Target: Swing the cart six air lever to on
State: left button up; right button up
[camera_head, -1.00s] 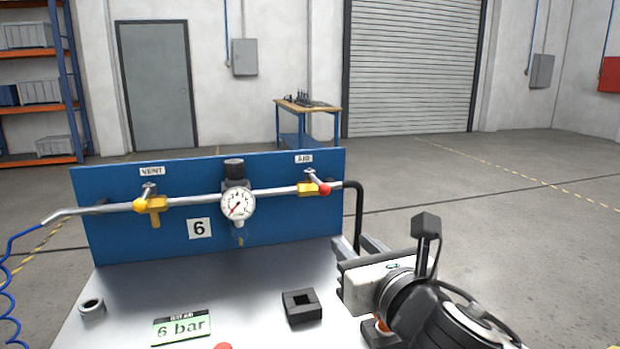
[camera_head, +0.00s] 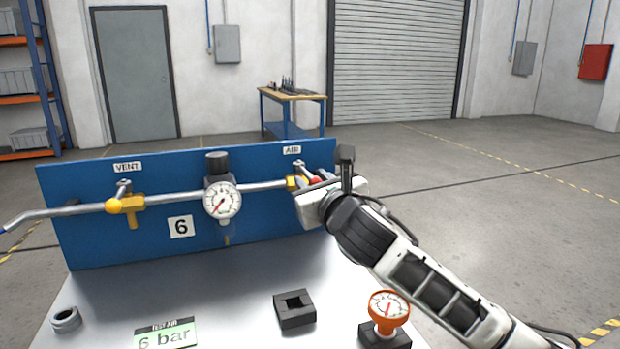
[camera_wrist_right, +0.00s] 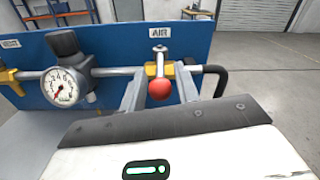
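The air lever, with a red ball knob (camera_wrist_right: 160,89), sits on a yellow valve body on the pipe below the AIR label (camera_head: 292,150). In the wrist view it points out toward the camera. In the head view the knob (camera_head: 316,181) is partly hidden by my right gripper. My right gripper (camera_wrist_right: 160,86) is open, with one finger on each side of the knob and visible gaps between. My left gripper is not in view.
The vent lever with a yellow knob (camera_head: 114,207) and a pressure gauge (camera_head: 222,201) share the pipe to the left. A black hose (camera_wrist_right: 222,80) runs right of the valve.

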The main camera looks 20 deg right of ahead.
aim_at(307, 174)
jog(key=shift+w, duration=1.1)
grip_shut()
